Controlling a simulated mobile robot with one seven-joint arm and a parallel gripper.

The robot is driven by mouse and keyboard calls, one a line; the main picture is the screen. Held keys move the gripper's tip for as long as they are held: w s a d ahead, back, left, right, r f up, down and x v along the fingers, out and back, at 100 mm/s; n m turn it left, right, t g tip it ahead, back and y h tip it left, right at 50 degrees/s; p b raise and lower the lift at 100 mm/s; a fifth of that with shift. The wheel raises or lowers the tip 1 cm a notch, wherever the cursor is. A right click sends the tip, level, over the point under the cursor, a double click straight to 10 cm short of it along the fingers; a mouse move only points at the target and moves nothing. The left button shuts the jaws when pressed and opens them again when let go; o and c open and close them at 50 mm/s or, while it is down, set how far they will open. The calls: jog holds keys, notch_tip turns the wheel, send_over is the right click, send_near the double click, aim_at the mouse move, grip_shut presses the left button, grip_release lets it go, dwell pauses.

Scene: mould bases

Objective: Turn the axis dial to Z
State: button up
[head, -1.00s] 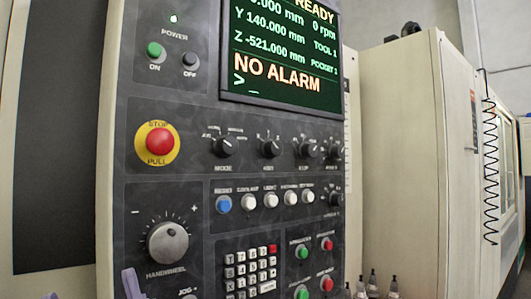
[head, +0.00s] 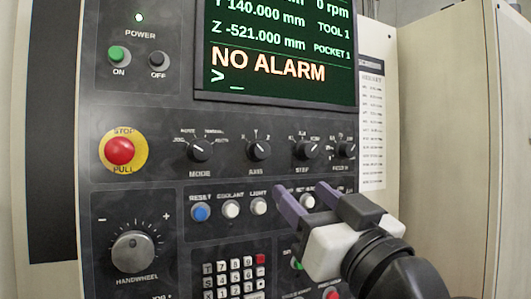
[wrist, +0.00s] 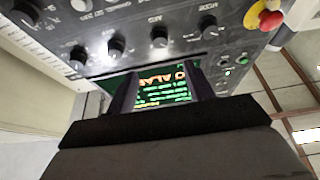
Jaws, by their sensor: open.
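The axis dial (head: 259,150) is a small black knob on the dark control panel, between the mode dial and the step dial. X, Y and Z marks sit above it. Its pointer seems to lean up and left, but it is too small to be sure. In the wrist view, the axis dial (wrist: 160,36) lies beyond the fingertips, roughly in line with the gap between them. My gripper (head: 302,192) is open and empty, with purplish fingers, below and right of the dial in the head view. It is apart from the dial and covers part of the button row.
The mode dial (head: 200,150), step dial (head: 306,149) and feed dial (head: 346,150) share the row. A red stop button (head: 120,151) is at left. The screen (head: 280,50) reads NO ALARM. A handwheel (head: 134,251) and keypad (head: 235,278) are below.

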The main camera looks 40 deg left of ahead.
aim_at(263, 154)
jog(key=p+x, duration=0.5)
jog(key=x, duration=0.7)
jog(key=shift+w+a+r, duration=0.1)
jog(key=shift+a, duration=0.25)
jog(key=shift+w+a+r+p, duration=0.1)
jog(key=shift+w+a+p, duration=0.1)
jog(key=shift+a+p, duration=0.2)
jog(key=c, duration=1)
